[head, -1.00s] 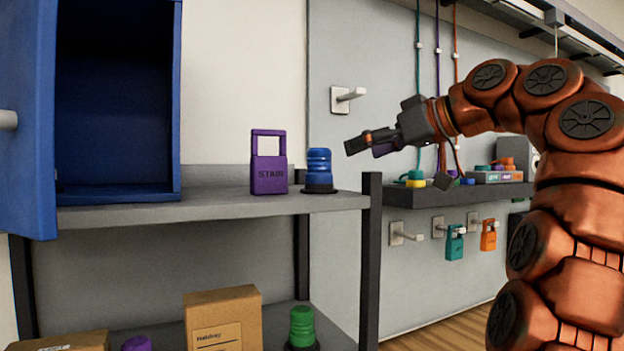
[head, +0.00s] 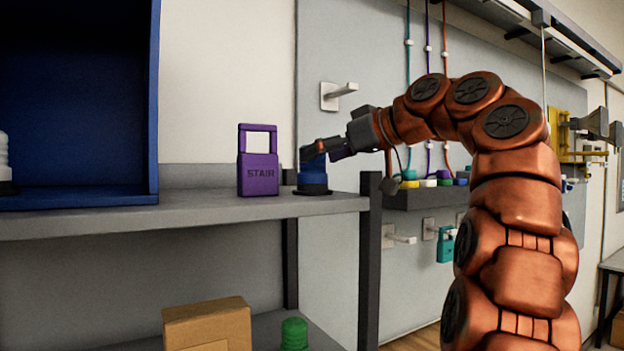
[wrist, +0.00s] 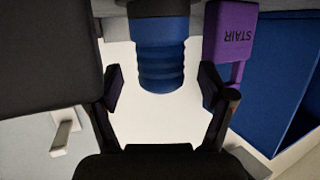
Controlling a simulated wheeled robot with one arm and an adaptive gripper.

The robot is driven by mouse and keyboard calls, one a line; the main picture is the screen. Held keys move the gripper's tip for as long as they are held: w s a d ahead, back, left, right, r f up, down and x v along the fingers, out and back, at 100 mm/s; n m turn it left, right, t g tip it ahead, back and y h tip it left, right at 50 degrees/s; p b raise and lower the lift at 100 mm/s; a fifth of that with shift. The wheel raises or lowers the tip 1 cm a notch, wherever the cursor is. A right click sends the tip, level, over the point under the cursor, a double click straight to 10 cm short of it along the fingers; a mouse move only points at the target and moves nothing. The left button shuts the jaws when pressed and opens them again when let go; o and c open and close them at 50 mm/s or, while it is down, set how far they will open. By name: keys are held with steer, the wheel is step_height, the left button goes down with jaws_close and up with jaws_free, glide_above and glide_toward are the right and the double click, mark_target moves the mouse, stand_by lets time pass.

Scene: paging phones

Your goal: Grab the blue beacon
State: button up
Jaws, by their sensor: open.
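The blue beacon (head: 313,178) stands upright on its dark base at the right end of the upper shelf. In the head view my gripper (head: 316,150) is at the beacon's top and hides part of it. In the wrist view the ribbed blue beacon (wrist: 161,55) reaches down from the top edge between my gripper's fingers (wrist: 158,88). The fingers are open, with a gap on each side of the beacon.
A purple padlock marked STAIR (head: 258,165) stands close left of the beacon; it also shows in the wrist view (wrist: 232,40). The blue cabinet (head: 150,100) and a white beacon (head: 4,160) are further left. A green beacon (head: 294,334) and a cardboard box (head: 207,325) are below.

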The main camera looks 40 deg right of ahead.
steer(key=shift+x, duration=1.35)
steer(key=shift+c, duration=0.3)
jaws_close()
